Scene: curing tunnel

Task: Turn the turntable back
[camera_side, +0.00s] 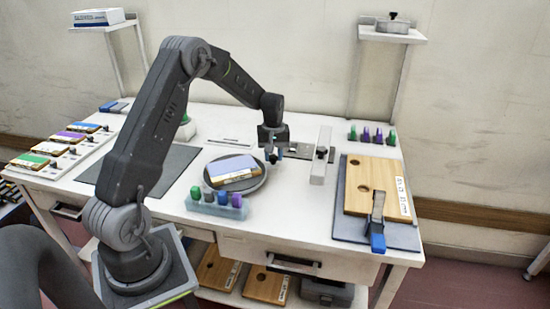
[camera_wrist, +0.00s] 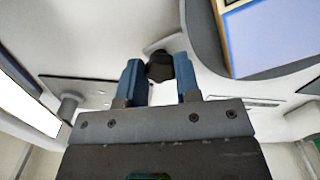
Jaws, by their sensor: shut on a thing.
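The turntable (camera_side: 259,183) is a round dark grey disc near the middle of the bench. A wooden block with a lilac top (camera_side: 233,168) lies on it. In the wrist view, the turntable (camera_wrist: 206,42) shows at the upper right with part of the lilac-topped block (camera_wrist: 275,38). My gripper (camera_side: 273,154) is low at the turntable's right edge. In the wrist view, my gripper's blue fingers (camera_wrist: 160,80) are shut on a small dark knob (camera_wrist: 159,64) beside the disc. The knob's lower part is hidden.
A clear rack of coloured pegs (camera_side: 218,207) stands in front of the turntable.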

